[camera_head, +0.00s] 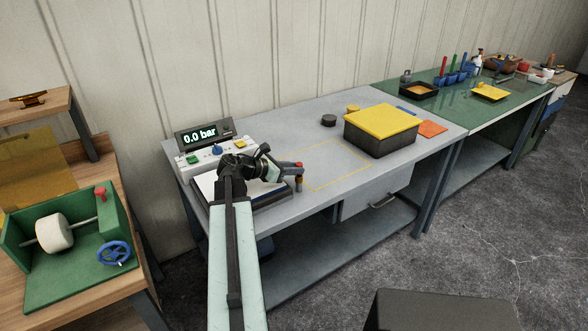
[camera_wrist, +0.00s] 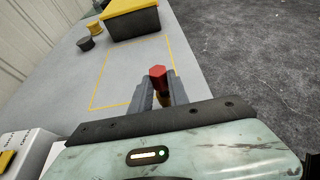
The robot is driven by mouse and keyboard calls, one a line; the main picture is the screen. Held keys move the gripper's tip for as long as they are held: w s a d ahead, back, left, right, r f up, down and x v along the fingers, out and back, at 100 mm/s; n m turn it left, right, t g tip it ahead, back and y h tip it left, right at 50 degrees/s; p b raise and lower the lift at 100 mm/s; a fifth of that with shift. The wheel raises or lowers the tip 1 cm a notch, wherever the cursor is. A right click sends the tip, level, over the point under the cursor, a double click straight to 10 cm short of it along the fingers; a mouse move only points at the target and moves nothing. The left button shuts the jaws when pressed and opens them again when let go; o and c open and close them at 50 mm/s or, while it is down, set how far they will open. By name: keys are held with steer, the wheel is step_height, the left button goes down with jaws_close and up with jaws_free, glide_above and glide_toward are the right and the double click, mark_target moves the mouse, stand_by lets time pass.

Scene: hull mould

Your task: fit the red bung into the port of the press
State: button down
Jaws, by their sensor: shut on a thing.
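My gripper (camera_head: 291,171) is shut on the red bung (camera_head: 299,180), above the grey bench beside the yellow outline. In the wrist view the bung (camera_wrist: 158,74) shows a red faceted head, with a brownish part below it, between the two grey fingers of my gripper (camera_wrist: 160,92). A white console (camera_head: 208,155) with a display reading 0.0 bar and coloured buttons stands at the bench's left end; it looks like part of the press. A dark-edged flat unit (camera_head: 270,199) in front of it is partly hidden by my arm. I cannot make out the port in either view.
A yellow outlined square (camera_head: 338,186) on the grey bench is empty. Behind it stand a black box with a yellow lid (camera_head: 384,119) and a small dark round piece (camera_head: 328,120). An orange square (camera_head: 432,129) lies at the right. A green fixture (camera_head: 70,250) stands on the left wooden bench.

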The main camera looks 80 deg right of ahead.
steer(key=shift+f+b, duration=0.8)
steer(key=shift+f, duration=0.15)
steer(key=c, duration=1.2)
jaws_free()
steer(key=shift+r, duration=0.1)
steer(key=p+v, duration=0.3)
steer(key=v, duration=0.3)
steer(key=shift+w+a+r, duration=0.2)
steer(key=shift+r, duration=0.05)
steer(key=shift+w+a+r, duration=0.1)
steer(key=shift+w+a, duration=0.25)
steer(key=shift+w, duration=0.05)
